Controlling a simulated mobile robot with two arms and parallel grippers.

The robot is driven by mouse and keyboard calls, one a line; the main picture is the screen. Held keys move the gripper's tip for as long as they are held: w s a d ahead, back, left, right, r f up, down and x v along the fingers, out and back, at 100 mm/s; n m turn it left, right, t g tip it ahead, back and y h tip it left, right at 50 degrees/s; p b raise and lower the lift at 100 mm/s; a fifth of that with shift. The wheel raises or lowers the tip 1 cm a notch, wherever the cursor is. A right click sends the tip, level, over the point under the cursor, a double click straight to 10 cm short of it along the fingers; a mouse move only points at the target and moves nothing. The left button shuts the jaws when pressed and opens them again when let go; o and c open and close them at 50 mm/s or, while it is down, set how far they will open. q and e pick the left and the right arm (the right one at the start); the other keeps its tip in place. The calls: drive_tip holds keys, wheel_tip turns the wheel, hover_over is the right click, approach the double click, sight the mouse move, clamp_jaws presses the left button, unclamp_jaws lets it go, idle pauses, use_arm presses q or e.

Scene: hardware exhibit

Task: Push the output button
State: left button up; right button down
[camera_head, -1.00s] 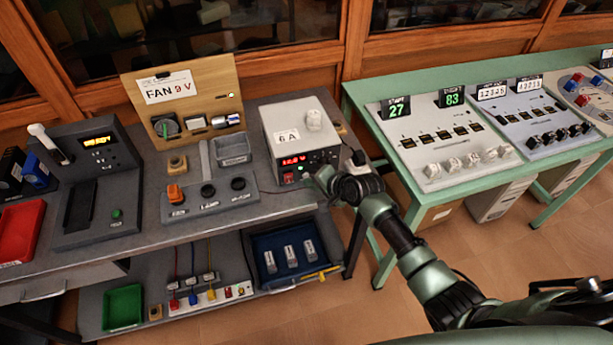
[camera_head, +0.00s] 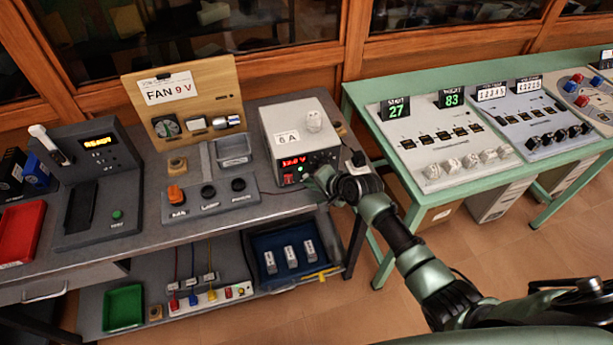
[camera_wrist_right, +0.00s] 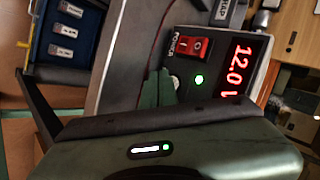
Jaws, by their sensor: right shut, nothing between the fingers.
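The grey power supply (camera_head: 292,130) stands at the right end of the dark bench. Its front has a red display (camera_head: 295,161) reading about 12.0 V, a red rocker switch (camera_head: 289,179) and a lit green round spot (camera_head: 304,168). In the right wrist view the display (camera_wrist_right: 237,71), the switch (camera_wrist_right: 193,45) labelled POWER and the green spot (camera_wrist_right: 199,79) show sideways. My right gripper (camera_head: 318,183) is shut and empty, close to the lower front panel. Its fingers (camera_wrist_right: 160,88) lie beside the green spot; contact cannot be told. No output label is readable. My left gripper is not in view.
A control box (camera_head: 209,203) with an orange switch and black knobs sits left of the supply. A wooden FAN 9 V board (camera_head: 183,105) stands behind. A green table (camera_head: 361,99) with panels is on the right. A blue tray (camera_head: 260,245) is on the shelf below.

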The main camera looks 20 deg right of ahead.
drive_tip(key=shift+s, duration=0.35)
drive_tip(key=shift+s+r+p, duration=0.1)
drive_tip(key=shift+s+p, duration=0.5)
drive_tip(key=shift+p, duration=0.25)
drive_tip(key=s+p, duration=0.3)
drive_tip(key=s, duration=0.1)
drive_tip(key=shift+s+d, duration=0.1)
drive_tip(key=shift+s, duration=0.3)
drive_tip(key=c, duration=2.1)
unclamp_jaws()
drive_tip(key=shift+c, duration=0.2)
